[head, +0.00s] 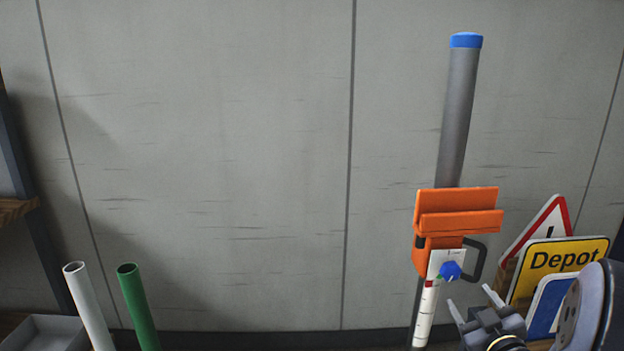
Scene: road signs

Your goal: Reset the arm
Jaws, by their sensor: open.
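My gripper (473,299) is at the bottom right of the head view. Its two fingers point up and stand apart, with nothing between them. It is just in front of and below an upright grey pole (457,120) with a blue cap (466,40). An orange bracket (458,213) sits on the pole, with a blue knob (450,271) and a dark handle (479,258) below it. The lower part of the pole is red and white. The rest of my arm is mostly out of view or cut off at the right edge.
Several signs lean at the right: a yellow "Depot" sign (560,262), a red-edged triangle (536,226) and a blue sign (545,306), partly behind my arm. A white tube (88,303), a green tube (137,305) and a grey tray (46,333) stand at lower left. The middle is clear before the wall.

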